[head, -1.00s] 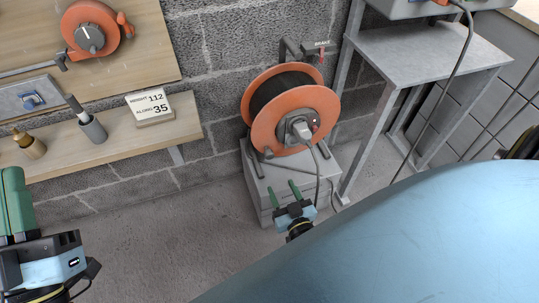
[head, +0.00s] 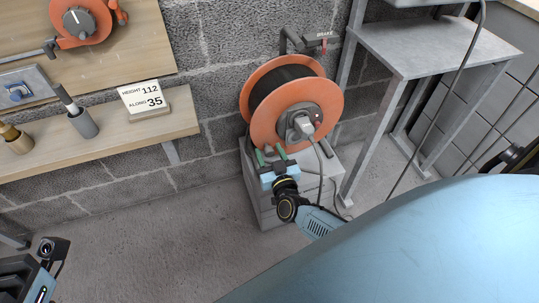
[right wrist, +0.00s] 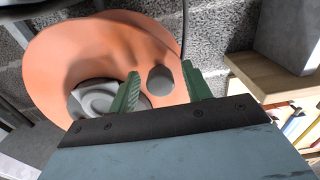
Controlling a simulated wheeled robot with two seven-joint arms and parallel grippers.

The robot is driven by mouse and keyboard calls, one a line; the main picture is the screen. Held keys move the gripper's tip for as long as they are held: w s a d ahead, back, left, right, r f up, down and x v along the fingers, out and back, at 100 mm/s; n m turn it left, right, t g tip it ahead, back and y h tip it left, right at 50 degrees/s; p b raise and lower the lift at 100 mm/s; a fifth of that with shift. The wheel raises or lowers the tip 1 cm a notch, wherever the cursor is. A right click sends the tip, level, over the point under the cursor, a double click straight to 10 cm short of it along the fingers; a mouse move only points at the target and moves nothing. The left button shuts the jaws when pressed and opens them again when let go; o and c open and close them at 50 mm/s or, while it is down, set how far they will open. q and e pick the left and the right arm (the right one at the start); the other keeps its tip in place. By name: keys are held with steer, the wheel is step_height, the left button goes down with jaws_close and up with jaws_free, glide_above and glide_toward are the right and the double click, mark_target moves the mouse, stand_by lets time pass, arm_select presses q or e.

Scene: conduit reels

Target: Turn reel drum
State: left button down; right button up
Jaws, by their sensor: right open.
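The orange reel drum (head: 262,128), with black conduit wound between its flanges, stands at the wall in the head view. A grey hub with a plug and cord (head: 303,125) sits at its centre. My right gripper (head: 270,154) is open at the drum's lower left edge. In the right wrist view its green fingers (right wrist: 162,88) point at the orange flange (right wrist: 95,50). A grey round knob (right wrist: 160,80) shows between the fingers, with gaps to both. Whether the fingertips reach past it, I cannot tell. Of my left arm only a wrist part shows; its fingers are out of frame.
A brake bracket with a red lever (head: 324,44) is above the drum. The drum stands on a grey box (head: 275,215). A metal stand (head: 420,55) is close on the right. A wooden shelf (head: 100,145) with a number sign (head: 143,100) is left.

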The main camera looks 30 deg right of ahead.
steer(key=shift+w+d, duration=0.1)
steer(key=shift+w, duration=0.15)
jaws_close()
steer(key=shift+s, duration=0.1)
